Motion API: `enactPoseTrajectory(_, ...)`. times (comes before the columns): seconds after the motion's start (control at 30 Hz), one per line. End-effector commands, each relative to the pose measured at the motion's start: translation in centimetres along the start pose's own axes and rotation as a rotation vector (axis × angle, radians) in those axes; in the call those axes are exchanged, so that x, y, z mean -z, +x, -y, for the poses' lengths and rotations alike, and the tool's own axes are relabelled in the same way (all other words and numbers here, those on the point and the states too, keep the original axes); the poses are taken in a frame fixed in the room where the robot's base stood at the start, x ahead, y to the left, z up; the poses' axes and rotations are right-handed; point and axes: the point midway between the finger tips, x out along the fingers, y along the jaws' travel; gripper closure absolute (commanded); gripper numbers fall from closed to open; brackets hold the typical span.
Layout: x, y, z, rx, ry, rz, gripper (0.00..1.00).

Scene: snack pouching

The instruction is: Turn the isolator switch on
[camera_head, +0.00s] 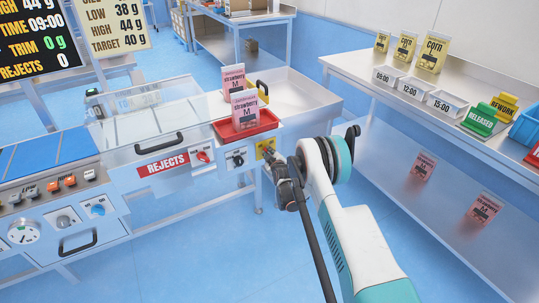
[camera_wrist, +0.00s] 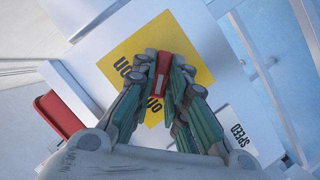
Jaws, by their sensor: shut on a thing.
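The isolator switch has a yellow plate (camera_head: 264,147) on the right end of the machine's front panel. In the wrist view the yellow plate (camera_wrist: 188,38) fills the middle, with dark lettering partly covered by the fingers. Its red handle (camera_wrist: 161,64) stands between my fingertips. My gripper (camera_wrist: 163,82) is shut on this handle, with a finger on each side. In the head view my gripper (camera_head: 270,160) reaches the panel just below the plate, and the handle is hidden there. I cannot tell for sure which label the handle points at.
A red tray (camera_head: 245,123) with pink strawberry pouches is above. A steel table (camera_head: 390,82) stands right. A SPEED label (camera_wrist: 238,132) is near my fingers.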

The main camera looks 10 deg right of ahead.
Motion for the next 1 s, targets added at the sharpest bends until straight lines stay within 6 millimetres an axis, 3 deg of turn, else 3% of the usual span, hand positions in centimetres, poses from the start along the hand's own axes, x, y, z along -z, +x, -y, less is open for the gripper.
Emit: enactPoseTrajectory(1.0, -0.35, 0.08, -0.59, 0.337, 0.808, 0.001, 1.00)
